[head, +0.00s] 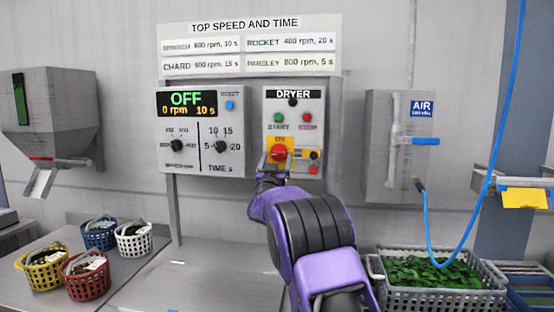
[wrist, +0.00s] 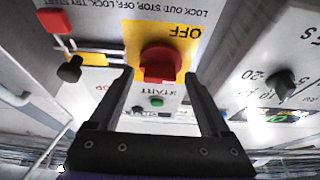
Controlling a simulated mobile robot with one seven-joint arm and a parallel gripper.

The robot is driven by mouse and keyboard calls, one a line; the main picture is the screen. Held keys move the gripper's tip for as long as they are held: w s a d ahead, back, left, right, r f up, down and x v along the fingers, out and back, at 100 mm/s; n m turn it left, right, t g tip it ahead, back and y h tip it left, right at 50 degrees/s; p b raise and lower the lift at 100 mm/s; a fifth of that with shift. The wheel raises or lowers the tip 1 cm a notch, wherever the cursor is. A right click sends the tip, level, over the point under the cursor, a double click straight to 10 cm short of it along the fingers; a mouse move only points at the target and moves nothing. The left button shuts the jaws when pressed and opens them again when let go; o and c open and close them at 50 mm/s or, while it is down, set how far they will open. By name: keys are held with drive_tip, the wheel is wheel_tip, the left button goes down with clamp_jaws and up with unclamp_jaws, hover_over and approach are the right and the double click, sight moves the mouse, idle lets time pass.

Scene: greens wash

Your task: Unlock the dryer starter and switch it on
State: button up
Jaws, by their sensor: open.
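The dryer panel (head: 308,105) is a pale box on the wall with a green START button (head: 279,117) and a red button (head: 306,117). Below them a red rotary switch (head: 279,152) sits on a yellow plate; it also shows in the wrist view (wrist: 160,64), where the picture is upside down and "OFF" is legible. Beside it are a black knob (wrist: 70,68) and a red block (wrist: 55,20), also at the panel's lower right in the head view (head: 313,169). My gripper (wrist: 158,76) is open, its fingers either side of the red switch; contact is unclear.
A speed and time panel (head: 200,130) reading OFF, 0 rpm, 10 s adjoins on the left. An air box (head: 395,170) with a blue hose is on the right. A crate of greens (head: 440,298) and several small baskets (head: 88,282) stand below.

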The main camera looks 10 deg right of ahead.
clamp_jaws()
idle(0.3)
drive_tip(key=shift+m, duration=0.5)
drive_tip(key=m+g+h+b, duration=0.1)
drive_tip(key=m+h, duration=0.1)
drive_tip(key=m, duration=0.2)
drive_tip(key=shift+a, duration=0.15)
drive_tip(key=m+g+h, duration=0.1)
drive_tip(key=m, duration=0.2)
drive_tip(key=m+g+h+p, duration=0.1)
drive_tip(key=m, duration=0.2)
drive_tip(key=shift+w+a+r+h, duration=0.1)
drive_tip(key=shift+a+r+h, duration=0.1)
drive_tip(key=shift+h, duration=0.1)
drive_tip(key=m+g+p, duration=0.1)
drive_tip(key=m, duration=0.1)
drive_tip(key=m+g+p, duration=0.1)
drive_tip(key=m, duration=0.2)
drive_tip(key=m+g+p, duration=0.1)
drive_tip(key=m, duration=0.2)
drive_tip(key=shift+r+g+h, duration=0.25)
drive_tip(key=shift+g+h, duration=0.05)
drive_tip(key=shift+h, duration=0.1)
drive_tip(key=shift+m+g+y+p, duration=0.3)
drive_tip(key=shift+m+g+p, duration=0.3)
drive_tip(key=shift+m+p, duration=0.85)
drive_tip(key=shift+m+b, duration=0.3)
drive_tip(key=shift+m, duration=0.05)
